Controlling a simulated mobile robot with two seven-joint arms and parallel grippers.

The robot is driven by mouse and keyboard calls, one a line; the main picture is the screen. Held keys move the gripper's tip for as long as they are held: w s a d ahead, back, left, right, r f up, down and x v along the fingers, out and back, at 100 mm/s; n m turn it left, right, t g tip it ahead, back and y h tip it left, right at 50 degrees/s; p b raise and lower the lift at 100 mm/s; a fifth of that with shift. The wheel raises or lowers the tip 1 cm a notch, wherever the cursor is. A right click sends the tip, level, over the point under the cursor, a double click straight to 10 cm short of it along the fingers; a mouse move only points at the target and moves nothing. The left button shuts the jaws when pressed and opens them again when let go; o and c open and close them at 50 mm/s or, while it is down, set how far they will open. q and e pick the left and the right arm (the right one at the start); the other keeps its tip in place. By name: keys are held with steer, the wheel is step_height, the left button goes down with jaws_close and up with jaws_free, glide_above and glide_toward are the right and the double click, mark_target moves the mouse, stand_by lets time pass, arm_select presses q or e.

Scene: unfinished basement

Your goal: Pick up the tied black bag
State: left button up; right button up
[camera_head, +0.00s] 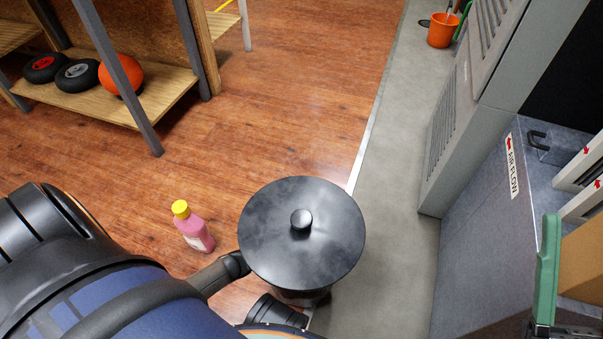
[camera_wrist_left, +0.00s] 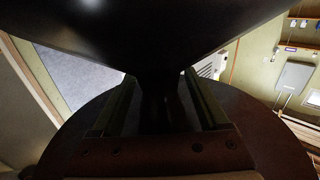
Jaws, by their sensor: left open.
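A black round thing (camera_head: 275,235) with a knob on top stands in the lower middle of the head view. It looks like a lid or bin top, and I cannot tell whether it is the tied black bag. In the left wrist view a smooth black form (camera_wrist_left: 160,30) fills the top and narrows to a dark neck between the fingers of my left gripper (camera_wrist_left: 160,105). That gripper is open around the neck; in the head view the black thing hides its fingers. One green finger of my right gripper (camera_head: 548,270) shows at the right edge.
A pink bottle with a yellow cap (camera_head: 192,228) stands left of the black thing. A low shelf (camera_head: 165,95) holds wheels and an orange ball (camera_head: 120,78). A grey furnace unit (camera_head: 470,110) and an orange bucket (camera_head: 442,30) are at right. Wooden floor beyond is clear.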

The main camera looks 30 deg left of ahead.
arm_select(q)
steer(key=shift+x, duration=0.9)
jaws_close()
stand_by(0.7)
steer(key=shift+w+r, duration=0.1)
